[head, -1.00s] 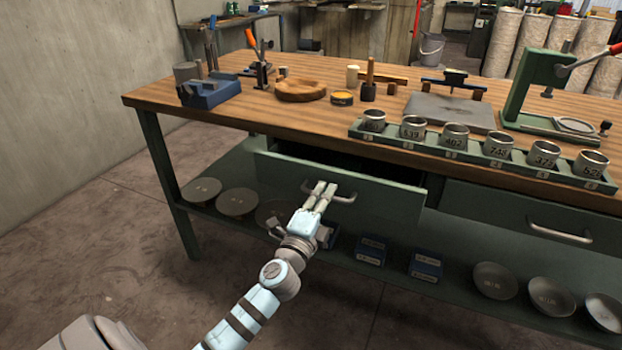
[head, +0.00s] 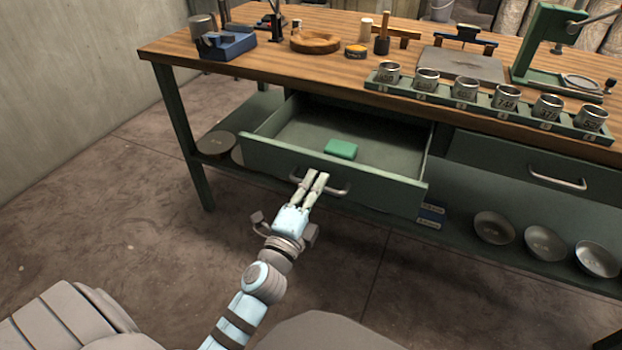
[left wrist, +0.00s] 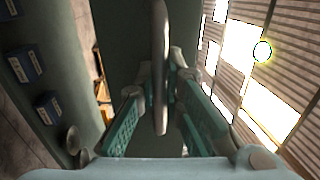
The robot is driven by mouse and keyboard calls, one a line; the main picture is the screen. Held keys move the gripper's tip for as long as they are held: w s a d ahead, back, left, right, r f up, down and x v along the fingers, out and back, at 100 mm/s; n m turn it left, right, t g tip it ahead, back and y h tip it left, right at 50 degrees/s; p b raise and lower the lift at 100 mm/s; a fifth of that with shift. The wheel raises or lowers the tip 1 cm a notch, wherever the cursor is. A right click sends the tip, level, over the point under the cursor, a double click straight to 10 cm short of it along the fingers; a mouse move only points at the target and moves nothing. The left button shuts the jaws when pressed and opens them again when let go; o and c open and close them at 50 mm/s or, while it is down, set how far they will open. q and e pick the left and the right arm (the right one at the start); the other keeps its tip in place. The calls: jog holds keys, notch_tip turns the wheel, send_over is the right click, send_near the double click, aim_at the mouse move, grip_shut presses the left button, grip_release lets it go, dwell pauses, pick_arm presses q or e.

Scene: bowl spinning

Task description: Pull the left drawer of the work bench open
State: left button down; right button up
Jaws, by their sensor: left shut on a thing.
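The work bench (head: 330,62) has a green left drawer (head: 270,160) that stands well out from under the top. A green block (head: 340,149) lies inside it. My left gripper (head: 311,180) is at the drawer's front, shut on the bar handle (head: 338,190). In the left wrist view the handle (left wrist: 160,60) runs between the two fingers (left wrist: 158,85), with the green drawer front behind it. The right drawer (head: 530,165) is closed, with its own handle (head: 557,181). My right gripper is not in view.
A green rack (head: 480,108) of numbered metal cups stands along the bench's front edge. Several dark bowls (head: 494,226) and a blue box (head: 431,215) sit on the lower shelf. The floor in front of the drawer is open.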

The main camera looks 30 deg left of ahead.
pick_arm(q)
jog(key=c, duration=1.7)
grip_release()
jog(key=v, duration=1.2)
jog(key=shift+r, duration=0.1)
